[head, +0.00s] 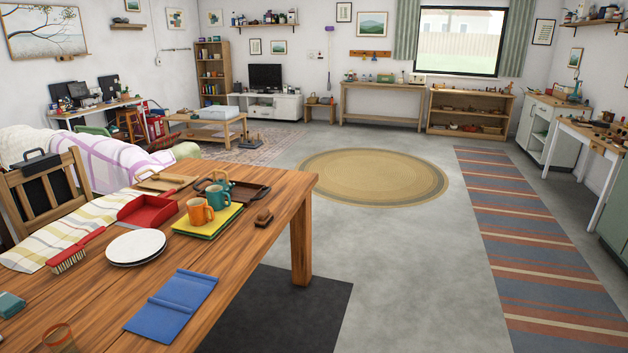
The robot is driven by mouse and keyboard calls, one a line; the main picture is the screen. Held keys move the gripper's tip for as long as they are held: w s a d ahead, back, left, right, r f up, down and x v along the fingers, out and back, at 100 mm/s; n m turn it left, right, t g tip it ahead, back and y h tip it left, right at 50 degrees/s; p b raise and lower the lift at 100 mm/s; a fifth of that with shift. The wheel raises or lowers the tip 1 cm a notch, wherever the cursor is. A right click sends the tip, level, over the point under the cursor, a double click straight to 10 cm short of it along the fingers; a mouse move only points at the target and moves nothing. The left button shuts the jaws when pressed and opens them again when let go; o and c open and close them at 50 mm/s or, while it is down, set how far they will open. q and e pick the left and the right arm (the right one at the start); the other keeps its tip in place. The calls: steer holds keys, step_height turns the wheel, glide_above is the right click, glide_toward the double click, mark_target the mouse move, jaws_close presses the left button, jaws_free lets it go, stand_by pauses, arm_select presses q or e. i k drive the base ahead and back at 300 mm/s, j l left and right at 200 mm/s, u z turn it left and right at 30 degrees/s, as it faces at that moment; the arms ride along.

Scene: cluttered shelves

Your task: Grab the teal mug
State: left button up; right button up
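A teal mug (219,193) stands upright on the wooden table (262,215), near the table's right end. It is just behind and to the right of an orange mug (200,211), which hides part of its left side. Neither of my grippers shows in the head view.
Near the mugs lie a red dustpan (146,209), white plates (136,247), a blue folded item (172,304), a red brush (70,257) and a small brown object (264,217). A chair (45,190) stands at the left. Grey floor (400,260) right of the table is clear.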

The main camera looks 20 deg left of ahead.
mark_target(215, 194)
steer(key=i+u, duration=0.3)
steer(key=i, duration=0.5)
steer(key=i+l+u, duration=0.15)
steer(key=i+u, duration=0.15)
steer(key=i, duration=0.5)
